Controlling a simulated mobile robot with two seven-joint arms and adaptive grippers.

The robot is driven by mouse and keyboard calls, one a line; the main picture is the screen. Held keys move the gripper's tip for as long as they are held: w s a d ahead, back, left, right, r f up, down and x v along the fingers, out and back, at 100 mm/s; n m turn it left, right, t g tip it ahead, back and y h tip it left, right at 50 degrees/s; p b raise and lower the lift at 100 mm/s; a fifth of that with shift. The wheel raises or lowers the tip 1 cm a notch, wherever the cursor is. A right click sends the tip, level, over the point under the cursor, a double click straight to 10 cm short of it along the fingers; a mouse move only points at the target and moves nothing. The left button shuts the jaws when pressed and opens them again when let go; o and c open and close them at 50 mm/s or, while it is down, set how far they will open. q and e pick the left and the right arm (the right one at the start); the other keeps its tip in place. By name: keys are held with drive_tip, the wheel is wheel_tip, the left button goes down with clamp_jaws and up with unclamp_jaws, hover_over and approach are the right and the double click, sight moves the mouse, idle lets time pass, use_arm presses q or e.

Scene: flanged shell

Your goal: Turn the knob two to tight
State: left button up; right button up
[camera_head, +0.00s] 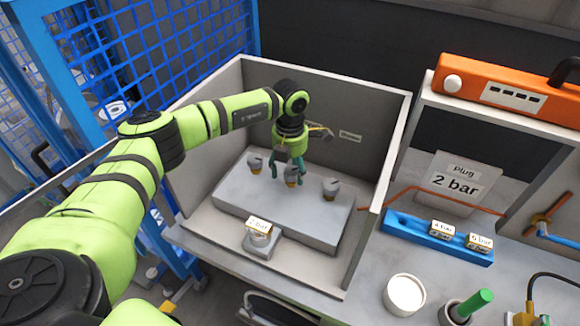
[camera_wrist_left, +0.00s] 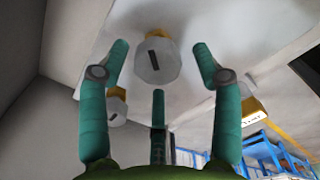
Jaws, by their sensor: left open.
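Three knobs with grey-white caps and gold bases stand in a row on a grey block (camera_head: 235,195) inside the open grey box. They are the left knob (camera_head: 255,163), the middle knob (camera_head: 291,176) and the right knob (camera_head: 331,188). My left gripper (camera_head: 288,170) is open, pointing down over the middle knob, with its green fingers spread. In the left wrist view, one knob (camera_wrist_left: 155,62) with a dark slot shows between the tips of two fingers, and a third finger is below it. Another knob (camera_wrist_left: 116,107) is partly hidden behind a finger. My right gripper is not in view.
A small block with a labelled plug (camera_head: 259,228) stands before the knob block. The box walls (camera_head: 385,150) enclose the knobs. To the right are a blue holder (camera_head: 415,235) with labelled plugs, a white cup (camera_head: 405,294) and a green-handled item (camera_head: 470,304).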

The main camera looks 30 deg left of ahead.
use_arm(q)
drive_tip(key=shift+w, duration=0.1)
drive_tip(key=c, duration=1.1)
drive_tip(key=shift+f, duration=0.1)
drive_tip(key=shift+c, duration=0.2)
drive_tip(key=shift+f, duration=0.1)
